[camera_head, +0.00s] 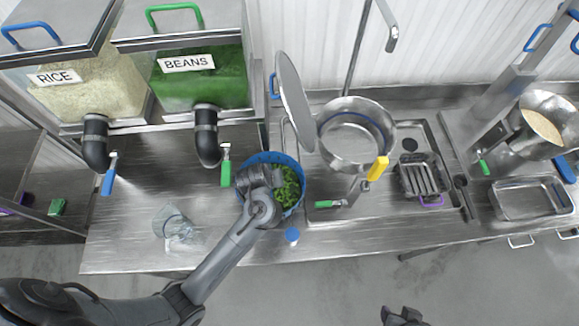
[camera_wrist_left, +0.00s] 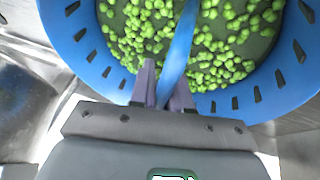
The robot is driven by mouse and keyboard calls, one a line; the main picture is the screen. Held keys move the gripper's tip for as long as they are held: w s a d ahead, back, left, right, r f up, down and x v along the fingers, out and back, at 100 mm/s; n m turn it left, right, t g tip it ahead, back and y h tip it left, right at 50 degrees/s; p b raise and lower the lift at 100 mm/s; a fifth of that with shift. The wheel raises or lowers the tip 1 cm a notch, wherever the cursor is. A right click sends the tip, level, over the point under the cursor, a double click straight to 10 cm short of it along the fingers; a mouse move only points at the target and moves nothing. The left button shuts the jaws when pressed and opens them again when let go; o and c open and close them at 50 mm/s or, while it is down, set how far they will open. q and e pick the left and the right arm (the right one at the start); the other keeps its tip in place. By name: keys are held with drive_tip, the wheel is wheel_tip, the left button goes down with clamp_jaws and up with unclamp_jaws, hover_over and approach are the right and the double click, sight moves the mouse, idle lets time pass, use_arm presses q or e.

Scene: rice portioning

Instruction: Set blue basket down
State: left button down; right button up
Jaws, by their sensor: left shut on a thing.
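The blue basket (camera_head: 299,207) has slotted sides and holds green beans (camera_head: 289,186). In the head view it is over the counter just left of the sink, below the beans dispenser; I cannot tell whether its bottom touches the counter. My left gripper (camera_head: 272,180) is over the basket. In the left wrist view the basket (camera_wrist_left: 78,37) fills the top, and the fingers of my left gripper (camera_wrist_left: 163,92) are shut on its blue handle (camera_wrist_left: 181,50). The dark tip of my right gripper (camera_head: 402,316) shows at the bottom edge; its fingers cannot be made out.
A large pot (camera_head: 345,165) stands in the sink area, its lid (camera_head: 293,100) upright beside it. A clear jug (camera_head: 178,232) and a small blue-topped item (camera_head: 292,235) are on the counter (camera_head: 130,240). The RICE dispenser (camera_head: 90,90) and BEANS dispenser (camera_head: 200,80) are behind. The left counter has free room.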

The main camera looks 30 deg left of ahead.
sight(274, 190)
use_arm(q)
wheel_tip(274, 190, down, 4)
drive_tip(key=shift+s+d+r+b, duration=0.1)
drive_tip(key=shift+b, duration=0.7)
drive_tip(key=shift+f+b, duration=0.95)
drive_tip(key=shift+f, duration=1.15)
drive_tip(key=shift+f, duration=0.15)
drive_tip(key=c, duration=1.1)
unclamp_jaws()
